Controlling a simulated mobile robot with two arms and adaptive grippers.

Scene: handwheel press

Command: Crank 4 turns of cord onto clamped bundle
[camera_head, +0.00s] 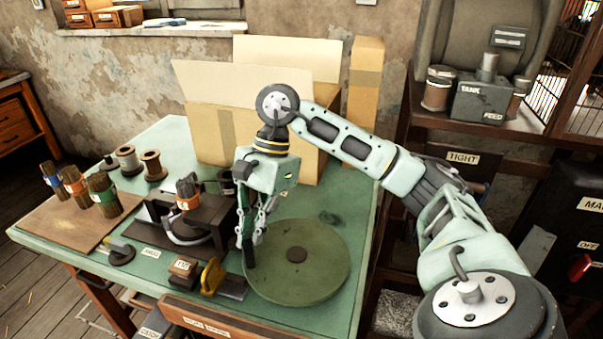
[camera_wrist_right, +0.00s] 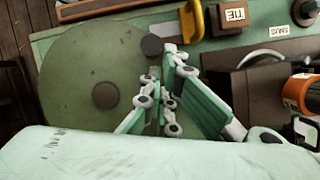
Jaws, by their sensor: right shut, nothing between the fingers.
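The green round handwheel (camera_head: 310,280) lies flat at the front of the table, with a brown hub (camera_head: 297,254). It also shows in the wrist view (camera_wrist_right: 75,75). A dark upright crank knob (camera_head: 249,252) stands at the wheel's left rim; it appears in the wrist view (camera_wrist_right: 152,45) too. My right gripper (camera_head: 249,232) points down at the knob, shut with nothing between its fingers. Its fingertips are beside or just above the knob; contact is unclear. A stick bundle with an orange band (camera_head: 188,193) stands in the dark clamp frame (camera_head: 160,212). My left gripper is out of view.
Several banded bundles (camera_head: 103,194) stand on a brown board at the left, with spools (camera_head: 152,165) behind. Cardboard boxes (camera_head: 210,135) stand behind. Table right of the wheel is clear.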

